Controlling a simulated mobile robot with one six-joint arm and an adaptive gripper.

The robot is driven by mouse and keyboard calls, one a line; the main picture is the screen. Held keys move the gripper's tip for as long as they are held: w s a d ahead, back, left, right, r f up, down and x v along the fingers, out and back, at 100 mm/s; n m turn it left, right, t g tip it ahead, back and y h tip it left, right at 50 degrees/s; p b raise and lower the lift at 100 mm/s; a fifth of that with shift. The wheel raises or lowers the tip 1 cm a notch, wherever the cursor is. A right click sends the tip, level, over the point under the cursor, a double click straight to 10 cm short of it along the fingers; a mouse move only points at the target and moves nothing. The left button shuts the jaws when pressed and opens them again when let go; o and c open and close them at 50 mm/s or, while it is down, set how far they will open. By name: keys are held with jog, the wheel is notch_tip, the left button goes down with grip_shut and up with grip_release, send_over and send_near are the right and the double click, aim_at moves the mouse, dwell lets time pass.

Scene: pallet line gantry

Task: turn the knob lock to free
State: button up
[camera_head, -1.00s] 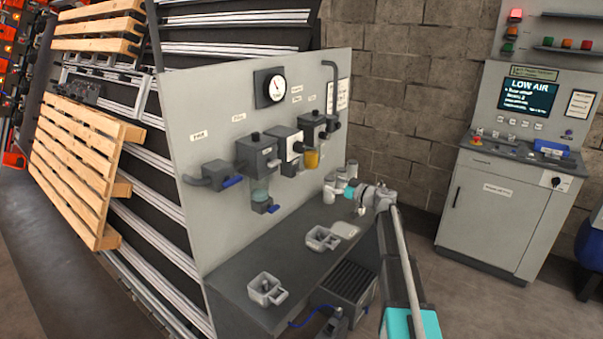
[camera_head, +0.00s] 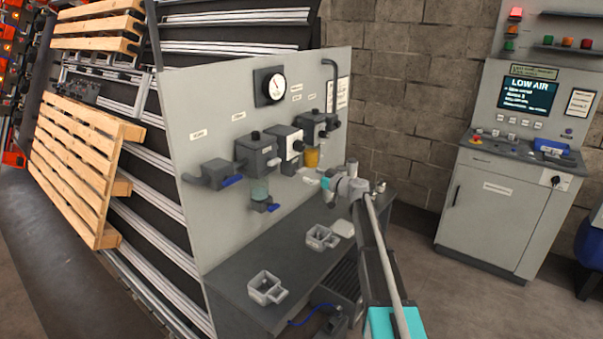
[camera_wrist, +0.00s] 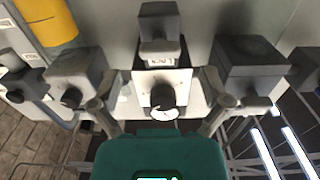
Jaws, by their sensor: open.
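A dark round knob (camera_wrist: 162,97) sits on the white-faced unit (camera_wrist: 146,86) in the middle of the wrist view. The same white-faced unit (camera_head: 290,143) is on the grey panel in the head view, between two dark units; its knob is too small there to read. My gripper (camera_wrist: 157,103) is open, one finger on each side of the knob in the picture and apart from it. I cannot tell how far the fingertips are from the knob.
A dark unit with a yellow bowl (camera_head: 312,157) is right of the white-faced unit. A round gauge (camera_head: 270,86) is above. The bench (camera_head: 240,281) below holds grey cups (camera_head: 265,288). A cabinet with a LOW AIR screen (camera_head: 527,97) stands right.

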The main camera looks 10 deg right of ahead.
aim_at(304, 172)
jog(key=shift+x, duration=2.35)
jog(key=c, duration=1.2)
